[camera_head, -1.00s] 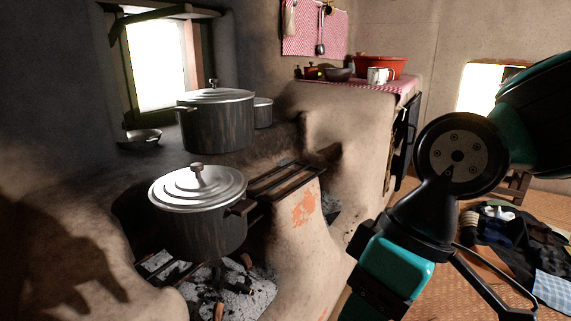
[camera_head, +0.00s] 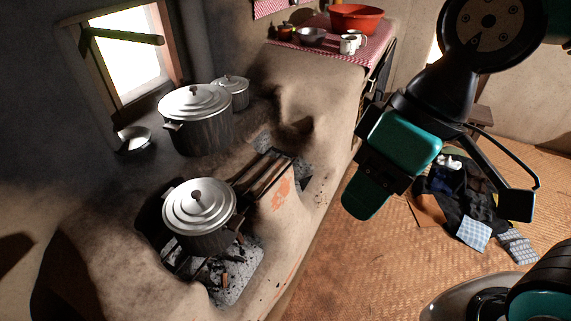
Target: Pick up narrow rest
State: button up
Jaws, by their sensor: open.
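A narrow rest of dark parallel bars (camera_head: 267,178) lies across the mud hearth, just right of and behind the front lidded pot. The pot hides part of its near left end. My gripper (camera_head: 440,203) hangs in the air to the right of the hearth, over the floor side. Its jaws are apart with nothing between them. It is clear of the rest and not touching it.
The front pot (camera_head: 200,212) stands over the ash-filled fire pit. A larger pot (camera_head: 195,120) and a smaller one (camera_head: 233,92) stand behind. A red basin (camera_head: 355,18) and cups sit on the checked cloth. Folded cloths (camera_head: 465,200) lie on the floor mat.

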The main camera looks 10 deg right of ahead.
aim_at(244, 194)
jog(key=z, duration=1.2)
jog(key=i, duration=2.45)
jog(key=u, duration=3.45)
